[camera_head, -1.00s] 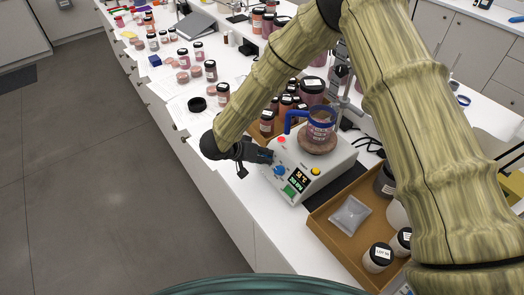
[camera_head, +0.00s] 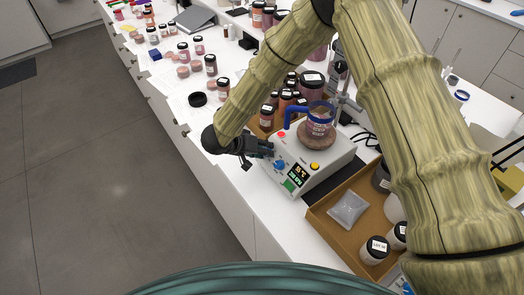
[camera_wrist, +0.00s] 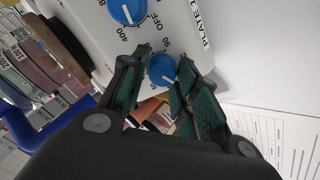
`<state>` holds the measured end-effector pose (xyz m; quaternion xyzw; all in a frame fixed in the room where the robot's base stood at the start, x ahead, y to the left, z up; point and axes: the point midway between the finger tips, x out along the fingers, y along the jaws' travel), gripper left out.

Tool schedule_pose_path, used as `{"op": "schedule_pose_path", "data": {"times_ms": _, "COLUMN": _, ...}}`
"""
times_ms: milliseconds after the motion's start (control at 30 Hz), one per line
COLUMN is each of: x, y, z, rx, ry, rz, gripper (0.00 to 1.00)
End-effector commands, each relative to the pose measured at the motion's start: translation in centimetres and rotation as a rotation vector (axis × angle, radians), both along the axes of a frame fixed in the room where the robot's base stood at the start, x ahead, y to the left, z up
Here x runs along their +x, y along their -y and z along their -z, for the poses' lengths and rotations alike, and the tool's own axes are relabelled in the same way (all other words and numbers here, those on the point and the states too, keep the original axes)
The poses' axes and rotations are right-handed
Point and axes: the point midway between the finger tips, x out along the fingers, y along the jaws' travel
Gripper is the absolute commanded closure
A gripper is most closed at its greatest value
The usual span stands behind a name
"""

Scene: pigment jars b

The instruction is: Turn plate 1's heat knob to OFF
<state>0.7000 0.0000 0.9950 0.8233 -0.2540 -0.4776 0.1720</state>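Plate 1 is the white hotplate (camera_head: 322,166), with a lit display and a blue knob (camera_head: 280,165) on its front panel. The wrist view shows two blue knobs. The upper one (camera_wrist: 128,10) sits beside the marks "400" and "OFF", its white line pointing roughly between them. The lower one (camera_wrist: 162,68) has a mark reading "90" beside it. My gripper (camera_wrist: 165,62) is open, its fingertips on either side of the lower knob; I cannot tell whether they touch it. In the head view my gripper (camera_head: 268,150) is at the panel's left end.
A beaker with a blue handle (camera_head: 318,118) stands on the hotplate. Several jars stand behind the plate. The "PLATE 1" label (camera_wrist: 200,18) shows beside the knobs.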

Motion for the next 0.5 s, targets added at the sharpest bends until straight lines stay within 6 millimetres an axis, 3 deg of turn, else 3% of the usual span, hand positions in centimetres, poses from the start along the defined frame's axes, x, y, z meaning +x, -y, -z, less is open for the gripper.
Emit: {"op": "schedule_pose_path", "data": {"times_ms": 500, "x": -0.52, "y": -0.61, "z": -0.47, "rx": 0.003, "ry": -0.004, "rz": -0.001, "gripper": 0.52}}
